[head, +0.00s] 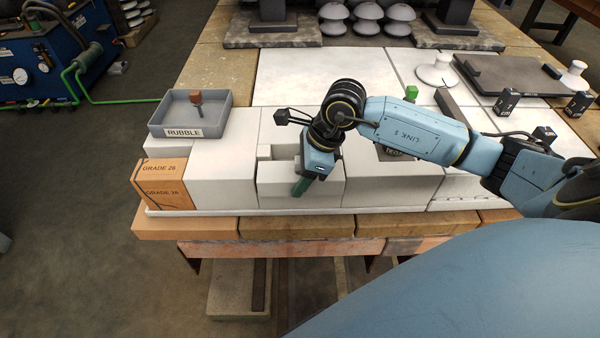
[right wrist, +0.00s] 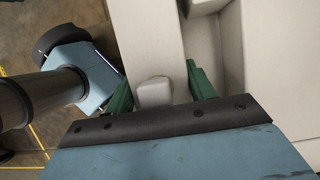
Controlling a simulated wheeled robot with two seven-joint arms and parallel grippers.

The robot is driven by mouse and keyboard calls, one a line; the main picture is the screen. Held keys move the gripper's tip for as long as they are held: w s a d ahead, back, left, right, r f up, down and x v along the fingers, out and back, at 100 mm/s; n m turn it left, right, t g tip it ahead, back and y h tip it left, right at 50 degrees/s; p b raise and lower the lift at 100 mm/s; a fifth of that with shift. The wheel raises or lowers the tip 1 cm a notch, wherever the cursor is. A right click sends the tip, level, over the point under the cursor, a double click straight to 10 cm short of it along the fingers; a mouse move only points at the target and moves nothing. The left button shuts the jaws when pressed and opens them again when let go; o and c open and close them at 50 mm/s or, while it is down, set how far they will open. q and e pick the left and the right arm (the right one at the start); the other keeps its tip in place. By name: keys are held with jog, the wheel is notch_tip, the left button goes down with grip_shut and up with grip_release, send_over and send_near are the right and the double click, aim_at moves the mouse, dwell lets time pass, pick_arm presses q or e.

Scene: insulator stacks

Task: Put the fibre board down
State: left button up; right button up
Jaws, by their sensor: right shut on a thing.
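My right gripper (head: 301,186) points down at the front of the pale blocks on the bench. One green finger shows against the front face of a pale block that I take for the fibre board (head: 270,188). In the right wrist view the two green fingers (right wrist: 160,90) stand on either side of the pale board (right wrist: 147,35), with a small pale knob between them. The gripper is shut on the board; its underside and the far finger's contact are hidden. I cannot tell if the board rests fully on the bench. My left gripper is not in view.
A grey tray labelled RUBBLE (head: 190,113) stands on the blocks at left, above orange GRADE 26 bricks (head: 160,183). Pale blocks flank the board closely. A broad white slab (head: 300,75) lies behind, mostly clear. A dark tray (head: 510,75) and small black blocks stand at right.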

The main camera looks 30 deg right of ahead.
jog(key=shift+f, duration=0.1)
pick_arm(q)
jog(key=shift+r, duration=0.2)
pick_arm(e)
jog(key=o, duration=1.2)
jog(key=shift+c, duration=0.2)
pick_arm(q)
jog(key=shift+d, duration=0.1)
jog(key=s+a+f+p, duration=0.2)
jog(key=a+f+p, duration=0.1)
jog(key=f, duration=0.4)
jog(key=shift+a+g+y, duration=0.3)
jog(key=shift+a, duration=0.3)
pick_arm(e)
jog(key=v, duration=1.2)
jog(key=shift+a, duration=0.1)
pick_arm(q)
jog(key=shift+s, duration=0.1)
